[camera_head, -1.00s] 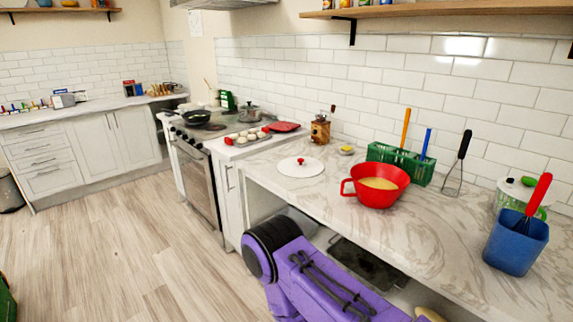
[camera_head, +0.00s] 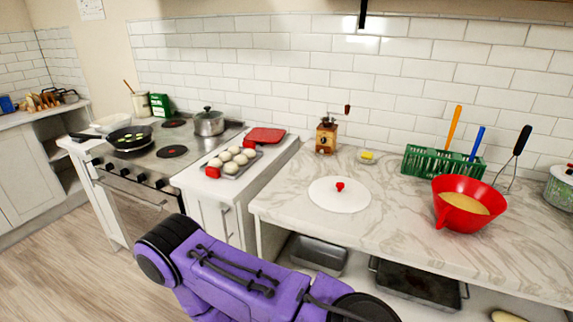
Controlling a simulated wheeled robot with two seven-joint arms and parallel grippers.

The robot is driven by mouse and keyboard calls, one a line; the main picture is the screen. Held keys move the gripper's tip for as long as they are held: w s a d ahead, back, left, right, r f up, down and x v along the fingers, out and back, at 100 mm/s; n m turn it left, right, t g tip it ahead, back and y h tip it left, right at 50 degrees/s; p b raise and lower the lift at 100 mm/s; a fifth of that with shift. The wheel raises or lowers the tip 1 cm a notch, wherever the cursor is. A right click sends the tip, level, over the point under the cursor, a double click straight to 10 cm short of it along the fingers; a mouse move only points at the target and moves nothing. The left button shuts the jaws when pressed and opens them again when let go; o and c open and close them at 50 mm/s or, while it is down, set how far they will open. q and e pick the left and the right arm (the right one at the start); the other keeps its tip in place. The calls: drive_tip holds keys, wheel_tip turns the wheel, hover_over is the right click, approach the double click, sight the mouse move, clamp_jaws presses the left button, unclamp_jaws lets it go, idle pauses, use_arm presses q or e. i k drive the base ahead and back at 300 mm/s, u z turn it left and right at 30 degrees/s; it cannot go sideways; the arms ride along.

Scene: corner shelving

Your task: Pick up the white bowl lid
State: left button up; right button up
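The white bowl lid (camera_head: 328,196) is a flat white disc with a red knob (camera_head: 340,186) at its centre. It lies flat on the marble-patterned counter (camera_head: 300,170), left of a red bowl (camera_head: 467,204) that holds something yellowish. A purple arm of mine reaches across the lower middle, below and in front of the counter edge, apart from the lid. No gripper fingers show; neither my left nor my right gripper can be seen.
A wooden grinder (camera_head: 326,137), a small yellow item (camera_head: 367,157) and a green rack (camera_head: 440,162) stand behind the lid. A tray of white buns (camera_head: 229,162) and the stove are left. Metal trays (camera_head: 318,254) sit on the shelf below. The counter around the lid is clear.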

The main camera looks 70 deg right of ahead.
sight(339, 195)
drive_tip(key=i, duration=1)
drive_tip(key=z, duration=2.55)
